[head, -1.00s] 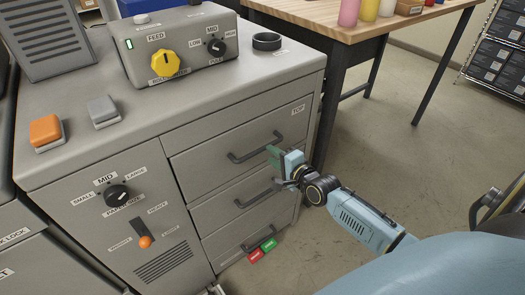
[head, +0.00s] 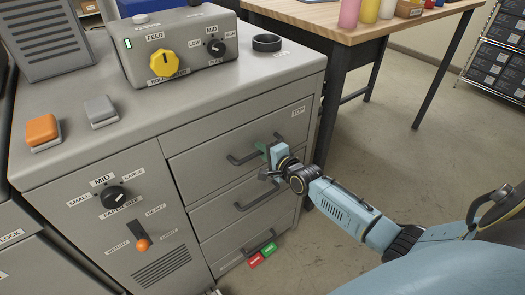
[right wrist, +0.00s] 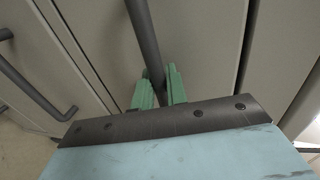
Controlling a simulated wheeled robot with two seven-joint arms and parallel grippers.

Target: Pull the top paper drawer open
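The top paper drawer (head: 215,138) is the upper of the grey drawers, marked TOP, and its front sits flush with the cabinet. Its dark bar handle (head: 243,159) is partly covered by my right gripper (head: 263,149), which is at the handle's right part. In the right wrist view, the handle bar (right wrist: 144,35) runs between the green fingers of the right gripper (right wrist: 158,88). The fingers sit close on both sides of the bar with hardly any gap and look shut on it. My left gripper is not in view.
More drawers with bar handles lie below, including the middle drawer's handle (head: 258,197). Red (head: 255,261) and green (head: 269,248) tags are at the bottom drawer. A wooden table (head: 345,22) stands behind at right. The floor (head: 390,145) right of the cabinet is clear.

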